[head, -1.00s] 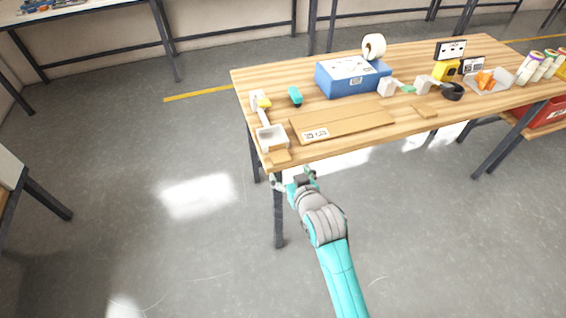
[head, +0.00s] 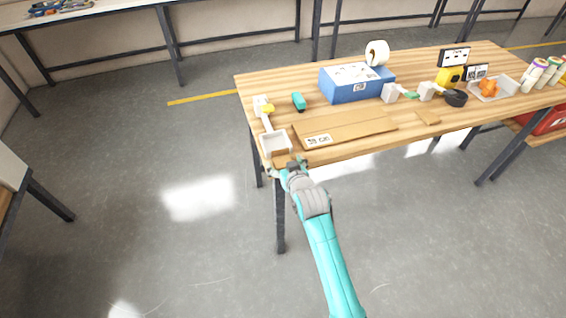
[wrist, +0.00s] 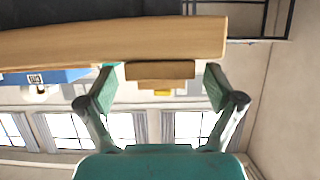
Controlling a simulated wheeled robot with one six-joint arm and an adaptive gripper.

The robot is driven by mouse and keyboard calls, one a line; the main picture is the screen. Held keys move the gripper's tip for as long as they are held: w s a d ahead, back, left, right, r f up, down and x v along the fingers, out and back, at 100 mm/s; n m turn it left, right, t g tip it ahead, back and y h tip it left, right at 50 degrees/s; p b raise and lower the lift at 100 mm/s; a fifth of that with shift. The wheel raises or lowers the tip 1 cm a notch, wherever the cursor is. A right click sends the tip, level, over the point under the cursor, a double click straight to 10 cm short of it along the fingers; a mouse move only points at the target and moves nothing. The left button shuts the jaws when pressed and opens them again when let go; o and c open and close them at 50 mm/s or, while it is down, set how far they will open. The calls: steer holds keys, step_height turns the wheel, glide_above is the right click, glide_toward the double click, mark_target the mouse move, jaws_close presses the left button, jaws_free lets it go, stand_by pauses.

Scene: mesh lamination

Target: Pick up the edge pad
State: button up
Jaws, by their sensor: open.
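The edge pad (head: 281,158), a small flat brown block, lies at the near left corner of the wooden table, in front of a white tray. In the wrist view the pad (wrist: 160,70) shows end-on against the table edge, between the two fingers. My gripper (head: 287,168) is at the table's front edge, close to the pad. In the wrist view my gripper (wrist: 160,92) is open, with a teal finger pad on each side of the edge pad and a gap on both sides. The fingertips' exact depth along the pad cannot be told.
The white tray (head: 275,142) stands just behind the pad. A long brown board (head: 345,129) lies to the right, with a similar small brown piece (head: 428,117) beyond it. A blue box (head: 356,84) stands behind. The table's front edge (wrist: 110,41) is close to the fingers.

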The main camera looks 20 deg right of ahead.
steer(key=c, duration=1)
steer(key=shift+c, duration=0.2)
